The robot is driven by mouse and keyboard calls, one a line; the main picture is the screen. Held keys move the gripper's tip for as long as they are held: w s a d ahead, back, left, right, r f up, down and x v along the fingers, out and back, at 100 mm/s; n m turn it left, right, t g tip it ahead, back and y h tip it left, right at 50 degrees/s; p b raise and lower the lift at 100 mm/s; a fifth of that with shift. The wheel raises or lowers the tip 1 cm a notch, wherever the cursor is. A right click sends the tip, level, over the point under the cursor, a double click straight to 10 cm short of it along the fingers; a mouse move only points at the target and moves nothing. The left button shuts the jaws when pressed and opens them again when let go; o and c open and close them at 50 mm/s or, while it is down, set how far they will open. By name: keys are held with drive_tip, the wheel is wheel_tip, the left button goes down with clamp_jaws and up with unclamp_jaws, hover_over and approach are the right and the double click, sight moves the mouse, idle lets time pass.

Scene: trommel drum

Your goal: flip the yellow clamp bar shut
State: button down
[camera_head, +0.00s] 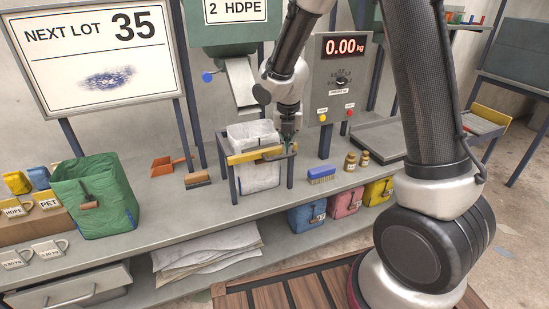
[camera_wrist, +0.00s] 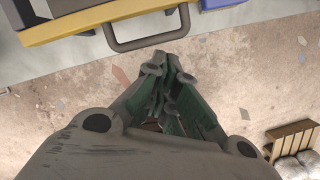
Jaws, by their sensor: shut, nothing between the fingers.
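The yellow clamp bar (camera_head: 256,154) lies across the upper front of a dark bag frame (camera_head: 234,183) in the head view. A whitish bag (camera_head: 258,177) hangs inside the frame. In the wrist view a yellow bar (camera_wrist: 75,22) crosses the upper left, with a grey U-shaped handle (camera_wrist: 150,43) at its lower edge. Whether the bar is latched cannot be told. My gripper (camera_head: 287,141) is at the bar's right end, over the frame's right side. In the wrist view its green-padded fingers (camera_wrist: 168,75) are together and empty, below the handle. Contact with the bar cannot be told.
A hopper chute (camera_head: 242,82) hangs just above and behind the frame. A blue brush (camera_head: 321,174) and small brass weights (camera_head: 350,161) lie on the bench to the right; a wooden-backed brush (camera_head: 197,180) lies left.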

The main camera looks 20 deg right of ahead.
drive_tip(key=v, duration=0.6)
drive_tip(key=shift+r, duration=0.2)
drive_tip(key=shift+s, duration=0.1)
drive_tip(key=s+d+r+m, duration=0.4)
drive_tip(key=s+m, duration=0.5)
drive_tip(key=m, duration=0.1)
drive_tip(key=s+d+r+m+t, duration=0.1)
drive_tip(key=s+d+r+m, duration=0.4)
drive_tip(key=s+m, duration=0.4)
drive_tip(key=s+d+r+m+t+y, duration=0.1)
drive_tip(key=s+d+r+m, duration=0.3)
drive_tip(key=s+m, duration=0.5)
drive_tip(key=r+m, duration=0.1)
drive_tip(key=m, duration=0.2)
drive_tip(key=shift+d+m, duration=0.25)
drive_tip(key=shift+m, duration=0.15)
